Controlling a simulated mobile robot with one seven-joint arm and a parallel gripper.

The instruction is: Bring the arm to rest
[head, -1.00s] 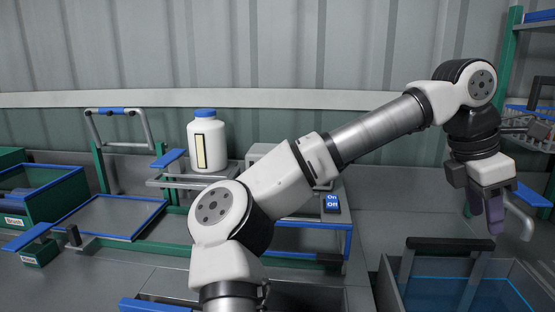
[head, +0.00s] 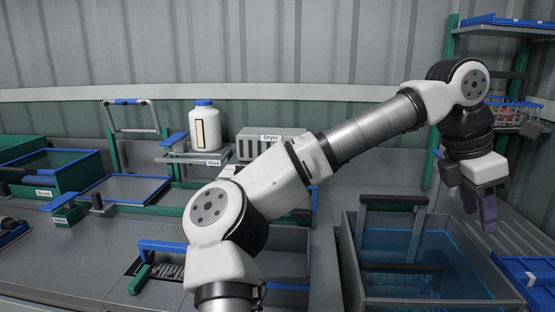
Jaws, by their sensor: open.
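My arm reaches from the bottom middle up to the right, bent at the elbow. My gripper (head: 479,210) hangs from the wrist at the right, fingers pointing down. It is open, with nothing seen between the purple fingers.
A rack (head: 450,60) with a wire basket (head: 515,115) stands behind my wrist. A blue crate (head: 530,275) is at the lower right. A white wax jar (head: 205,127), a dryer (head: 270,145) and a green brush bin (head: 75,172) are further left.

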